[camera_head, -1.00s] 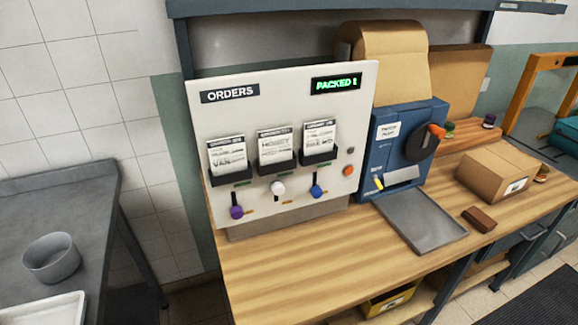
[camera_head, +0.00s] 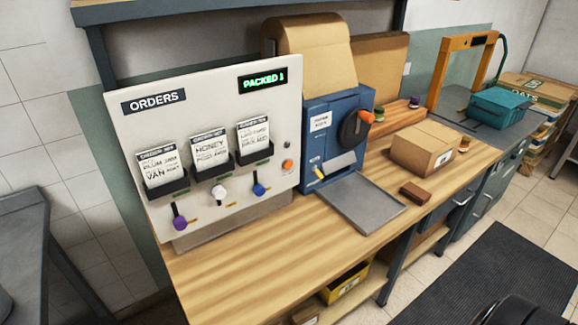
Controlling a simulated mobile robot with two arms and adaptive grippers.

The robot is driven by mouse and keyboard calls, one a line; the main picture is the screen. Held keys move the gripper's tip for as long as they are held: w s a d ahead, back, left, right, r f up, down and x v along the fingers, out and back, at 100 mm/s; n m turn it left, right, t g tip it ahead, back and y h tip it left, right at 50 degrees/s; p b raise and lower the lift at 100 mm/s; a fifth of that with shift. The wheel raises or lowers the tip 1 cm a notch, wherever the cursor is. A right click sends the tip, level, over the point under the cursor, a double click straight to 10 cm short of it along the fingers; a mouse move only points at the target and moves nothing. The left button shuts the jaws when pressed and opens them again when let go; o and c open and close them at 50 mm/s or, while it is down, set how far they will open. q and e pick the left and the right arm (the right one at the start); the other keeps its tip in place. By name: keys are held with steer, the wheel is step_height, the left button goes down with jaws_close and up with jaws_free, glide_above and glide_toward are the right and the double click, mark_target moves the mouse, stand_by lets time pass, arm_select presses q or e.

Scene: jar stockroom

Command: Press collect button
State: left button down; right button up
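The white orders panel (camera_head: 128,120) stands on the left of the wooden bench, with a green lit display (camera_head: 263,80) reading "PACKED 1". A small orange button (camera_head: 287,166) is on its right edge, below a small dark knob (camera_head: 287,145). I cannot read any "collect" label, so I cannot tell if this is the collect button. Three levers with purple (camera_head: 180,223), white (camera_head: 219,191) and blue (camera_head: 259,189) knobs sit under three order cards. Neither gripper is clearly in view, and nothing touches the panel.
A blue paper dispenser (camera_head: 315,155) with a grey tray (camera_head: 365,208) stands right of the panel. A cardboard box (camera_head: 422,146) and a brown block (camera_head: 415,193) are on the bench (camera_head: 235,265). The bench front is clear. A dark mat (camera_head: 500,270) lies on the floor at right.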

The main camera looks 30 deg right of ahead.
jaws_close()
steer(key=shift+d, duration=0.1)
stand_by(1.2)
